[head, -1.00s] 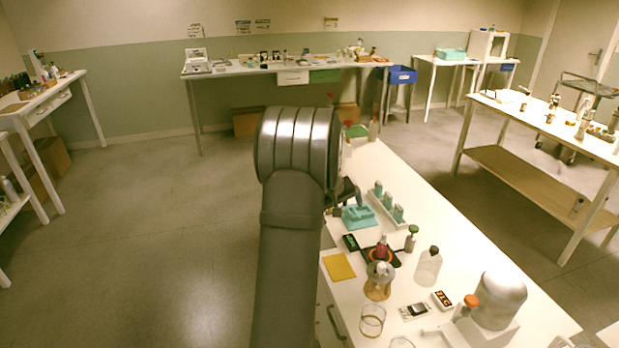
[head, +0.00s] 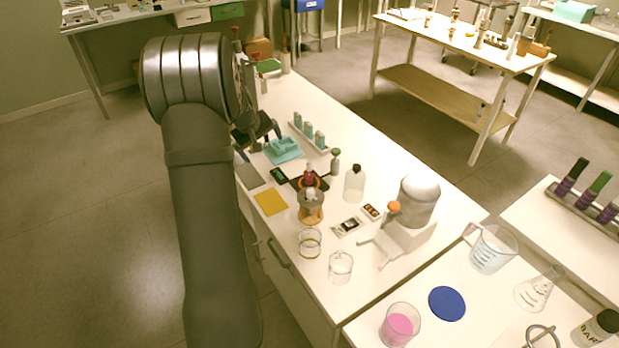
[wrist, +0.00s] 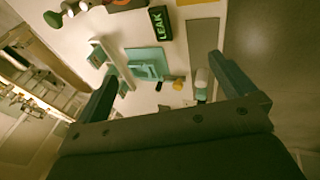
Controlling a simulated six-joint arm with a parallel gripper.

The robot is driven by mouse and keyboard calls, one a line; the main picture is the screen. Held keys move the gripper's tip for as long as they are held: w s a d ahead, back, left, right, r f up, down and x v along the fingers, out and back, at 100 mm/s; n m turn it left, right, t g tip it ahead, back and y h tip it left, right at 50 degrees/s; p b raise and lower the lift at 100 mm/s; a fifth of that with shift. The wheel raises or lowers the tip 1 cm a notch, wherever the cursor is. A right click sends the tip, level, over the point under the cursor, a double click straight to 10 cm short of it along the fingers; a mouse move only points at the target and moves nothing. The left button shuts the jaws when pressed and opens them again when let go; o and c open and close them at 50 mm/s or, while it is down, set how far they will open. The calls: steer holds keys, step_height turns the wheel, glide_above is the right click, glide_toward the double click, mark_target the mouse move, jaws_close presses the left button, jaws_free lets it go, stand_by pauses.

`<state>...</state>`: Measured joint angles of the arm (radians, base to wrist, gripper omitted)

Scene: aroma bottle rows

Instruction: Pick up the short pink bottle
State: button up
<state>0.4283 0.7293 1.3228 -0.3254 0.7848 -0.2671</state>
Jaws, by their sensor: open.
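I cannot make out a bottle that is clearly short and pink. A rack (head: 585,212) at the right edge of the head view holds bottles with purple bodies, including one with a dark cap (head: 570,176) and one with a green cap (head: 594,188). A further purple one (head: 609,211) is cut off by the picture edge. My gripper (head: 262,132) is over the far left part of the bench, well away from that rack. In the wrist view my gripper (wrist: 165,88) is open, with nothing between its fingers.
Nearer stand a pink-liquid beaker (head: 399,326), a blue disc (head: 447,303) and a large beaker (head: 492,249).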

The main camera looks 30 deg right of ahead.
stand_by(0.3)
steer(key=c, duration=0.9)
steer(key=m, duration=1.4)
glide_toward(308, 169)
steer(key=shift+g, duration=0.3)
steer(key=shift+w+x, duration=0.15)
steer(key=shift+x, duration=2.9)
steer(key=shift+w+x, duration=0.15)
steer(key=shift+x, duration=2.9)
